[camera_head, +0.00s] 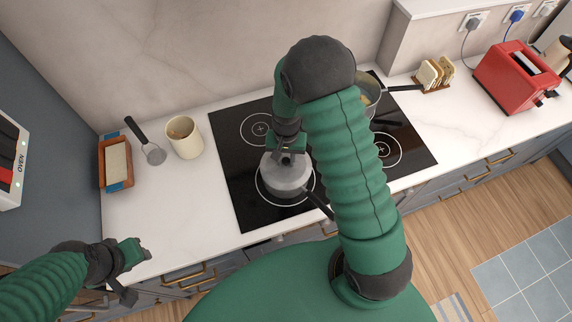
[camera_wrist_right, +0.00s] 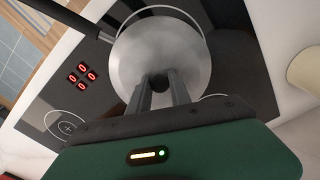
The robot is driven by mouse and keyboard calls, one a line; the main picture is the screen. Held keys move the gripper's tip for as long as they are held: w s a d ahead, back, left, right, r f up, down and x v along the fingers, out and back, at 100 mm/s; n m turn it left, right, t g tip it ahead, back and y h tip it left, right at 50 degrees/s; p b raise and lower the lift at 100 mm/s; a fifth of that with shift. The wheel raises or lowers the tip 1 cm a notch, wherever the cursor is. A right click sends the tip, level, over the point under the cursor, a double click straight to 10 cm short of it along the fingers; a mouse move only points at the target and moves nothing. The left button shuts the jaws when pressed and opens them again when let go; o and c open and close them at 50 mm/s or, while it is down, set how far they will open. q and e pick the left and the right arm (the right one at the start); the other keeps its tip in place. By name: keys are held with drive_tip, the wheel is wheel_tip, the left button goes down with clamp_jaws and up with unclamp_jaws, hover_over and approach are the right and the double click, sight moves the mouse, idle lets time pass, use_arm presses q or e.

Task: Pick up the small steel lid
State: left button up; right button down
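The small steel lid (camera_wrist_right: 187,58) is round and grey with a dark knob (camera_wrist_right: 158,82). In the head view the lid (camera_head: 288,178) sits on a small pan on the hob's front left ring. My right gripper (camera_wrist_right: 160,80) is right above it, with its fingertips on either side of the knob and no clear gap between them and it. In the head view my right gripper (camera_head: 287,157) partly hides the knob. My left gripper (camera_head: 140,252) is over the counter's front left edge, away from the lid; its finger gap is too small to tell.
The black hob (camera_head: 245,207) carries another pan (camera_head: 370,92) at the back right, partly behind my right arm. A cream crock (camera_head: 184,138), a masher (camera_head: 149,147) and a brown dish (camera_head: 116,165) stand at left. A toast rack (camera_head: 434,77) and red toaster (camera_head: 515,78) stand at right.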

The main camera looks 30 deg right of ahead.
drive_tip(key=shift+s+f, duration=0.25)
drive_tip(key=shift+s, duration=0.05)
drive_tip(key=shift+d+r, duration=0.1)
